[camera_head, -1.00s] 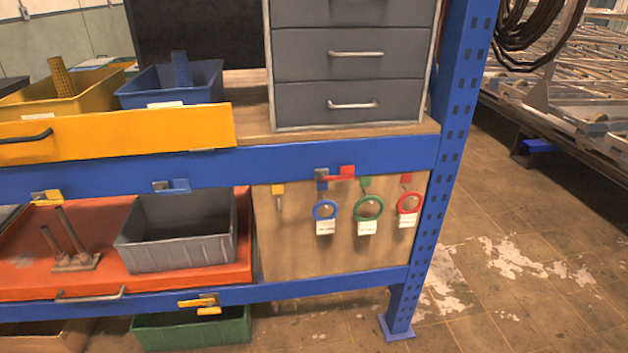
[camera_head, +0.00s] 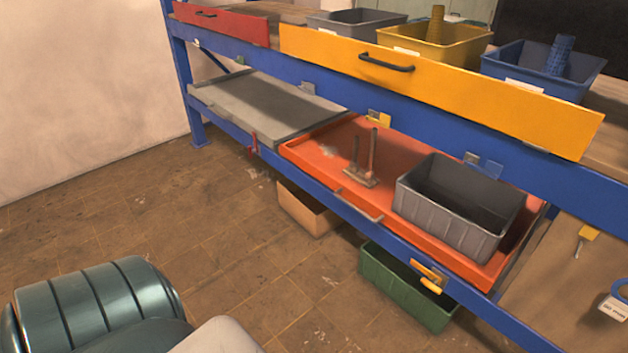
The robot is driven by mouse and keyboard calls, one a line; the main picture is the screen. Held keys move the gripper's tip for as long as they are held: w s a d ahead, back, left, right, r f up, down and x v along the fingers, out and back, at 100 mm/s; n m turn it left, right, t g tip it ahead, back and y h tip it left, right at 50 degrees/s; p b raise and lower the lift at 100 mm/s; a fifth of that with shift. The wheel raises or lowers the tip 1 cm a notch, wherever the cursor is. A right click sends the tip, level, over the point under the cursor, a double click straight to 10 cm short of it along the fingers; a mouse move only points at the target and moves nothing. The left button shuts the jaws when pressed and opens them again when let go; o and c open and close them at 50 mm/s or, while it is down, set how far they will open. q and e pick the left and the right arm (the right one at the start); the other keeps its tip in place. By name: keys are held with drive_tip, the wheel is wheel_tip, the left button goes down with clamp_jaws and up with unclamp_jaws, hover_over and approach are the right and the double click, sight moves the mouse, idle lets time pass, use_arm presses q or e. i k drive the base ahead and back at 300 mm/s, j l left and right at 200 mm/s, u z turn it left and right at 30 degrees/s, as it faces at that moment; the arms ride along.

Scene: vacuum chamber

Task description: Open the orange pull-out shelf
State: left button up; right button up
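The orange pull-out shelf (camera_head: 310,143) is on the lower level of the blue rack. It appears pushed in, with its front edge at the blue beam. A pale bar handle (camera_head: 360,206) is on its front. A grey bin (camera_head: 455,222) stands on its right part. A small stand with two upright rods (camera_head: 362,172) is left of the bin. Neither of my grippers is in view; only a part of my own body shows at the lower left.
A yellow drawer (camera_head: 440,83) with a dark handle is above the shelf. A grey shelf (camera_head: 262,108) is left of it. A yellow latch (camera_head: 430,278) is on the lower beam. A green bin (camera_head: 400,290) and a cardboard box (camera_head: 302,210) are below. The floor in front is clear.

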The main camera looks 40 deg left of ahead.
sight(323, 152)
drive_tip(key=u, duration=1)
